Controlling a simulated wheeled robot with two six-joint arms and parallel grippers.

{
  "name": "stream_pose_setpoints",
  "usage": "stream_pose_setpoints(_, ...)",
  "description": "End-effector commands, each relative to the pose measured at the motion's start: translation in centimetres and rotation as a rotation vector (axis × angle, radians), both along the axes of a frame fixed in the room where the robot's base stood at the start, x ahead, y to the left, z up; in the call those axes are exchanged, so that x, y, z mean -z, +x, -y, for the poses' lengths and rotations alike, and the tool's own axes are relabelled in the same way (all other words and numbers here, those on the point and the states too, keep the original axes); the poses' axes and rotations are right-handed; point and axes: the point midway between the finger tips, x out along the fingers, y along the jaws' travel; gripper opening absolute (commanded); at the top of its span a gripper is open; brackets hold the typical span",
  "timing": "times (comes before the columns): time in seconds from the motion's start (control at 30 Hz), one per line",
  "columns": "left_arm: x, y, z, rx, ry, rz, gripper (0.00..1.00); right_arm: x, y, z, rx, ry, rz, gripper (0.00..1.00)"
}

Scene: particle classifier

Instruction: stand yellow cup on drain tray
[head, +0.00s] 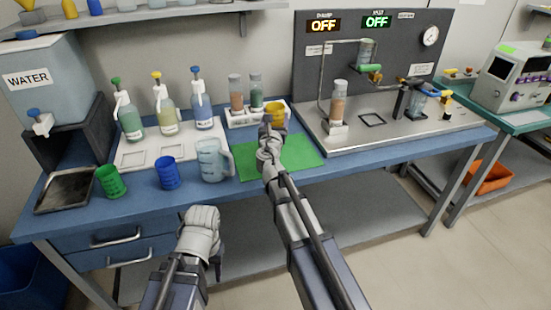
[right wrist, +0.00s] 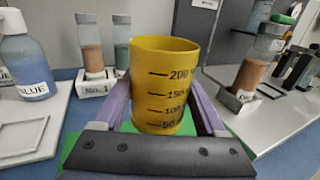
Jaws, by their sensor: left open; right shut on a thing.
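The yellow cup (head: 275,114) is upright above the far part of the green mat in the head view. In the right wrist view the yellow cup (right wrist: 165,85) has dark volume marks and stands between the two purple fingers. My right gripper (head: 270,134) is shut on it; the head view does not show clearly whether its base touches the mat. The drain tray (head: 66,189) is a dark, empty, shallow square below the water tank's tap at the table's left end. My left gripper (head: 202,218) is open and empty in front of the table edge; its fingers are partly hidden.
The green cup (head: 111,181), blue cup (head: 168,173) and clear jug (head: 212,160) stand along the front edge between mat and drain tray. Pump bottles (head: 163,103) stand on a white tray behind them. A vial rack (head: 245,116) is close left of the yellow cup.

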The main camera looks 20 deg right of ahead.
Motion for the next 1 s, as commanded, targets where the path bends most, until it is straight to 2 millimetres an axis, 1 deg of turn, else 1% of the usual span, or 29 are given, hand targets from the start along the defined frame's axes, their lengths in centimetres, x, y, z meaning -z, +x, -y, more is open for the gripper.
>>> stream_pose_setpoints(0.17, 1.2, 0.0, 0.0, 0.0, 0.0, 0.0, 0.5, 1.2, 0.0, 0.0, 0.002, 0.0, 0.0, 0.06)
stream_pose_setpoints(0.4, 5.0, 0.0, 0.0, 0.0, 0.0, 0.0, 0.5, 5.0, 0.0, 0.1, 0.003, 0.0, 0.0, 0.06)
stream_pose_setpoints(0.5, 6.1, 0.0, 0.0, 0.0, 0.0, 0.0, 0.5, 6.2, 0.0, 0.1, 0.003, 0.0, 0.0, 0.06)
stream_pose_setpoints(0.57, 6.4, 0.0, 0.0, 0.0, 0.0, 0.0, 0.5, 6.4, 0.0, 0.1, 0.003, 0.0, 0.0, 0.06)
stream_pose_setpoints(0.77, 6.4, 0.0, 0.0, 0.0, 0.0, 0.0, 0.5, 6.4, 0.0, 0.1, 0.004, 0.0, 0.0, 0.06)
stream_pose_setpoints(0.87, 7.2, 0.0, 0.0, 0.0, 0.0, 0.0, 0.5, 7.2, 0.0, 0.1, 0.004, 0.0, 0.0, 0.06)
stream_pose_setpoints(1.0, 9.0, 0.0, 0.0, 0.0, 0.0, 0.0, 0.5, 9.0, 0.0, 0.1, 0.004, 0.0, 0.0, 0.06)
